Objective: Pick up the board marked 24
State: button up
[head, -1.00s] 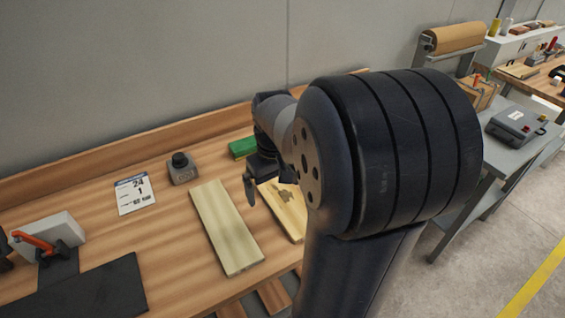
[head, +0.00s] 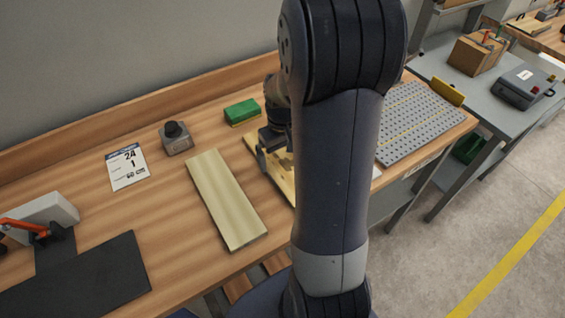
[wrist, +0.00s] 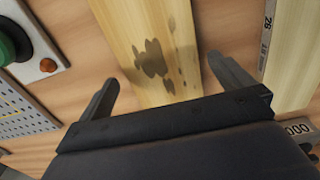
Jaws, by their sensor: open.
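A pale board with dark stains (wrist: 155,50) lies on the bench; it also shows in the head view (head: 253,140), partly hidden by my arm. No number shows on it. My gripper (wrist: 168,82) is open and empty above this board, with one finger on each side of it in the wrist view. It also shows in the head view (head: 268,162). Whether it touches the board I cannot tell. A second, plain pale board (head: 227,200) lies to the left in the head view. It appears at the right of the wrist view (wrist: 293,50), with an edge label that seems to read 26.
A card printed 24 and 1 (head: 128,167) lies on the bench near a grey block with a black knob (head: 175,138). A green block (head: 241,111) stands behind the boards. A perforated grey plate (head: 415,120) is at right, a black mat (head: 85,275) at front left.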

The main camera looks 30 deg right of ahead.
aim_at(280, 164)
jog(key=shift+f, duration=1.15)
jog(key=shift+c, duration=0.4)
jog(key=c, duration=0.9)
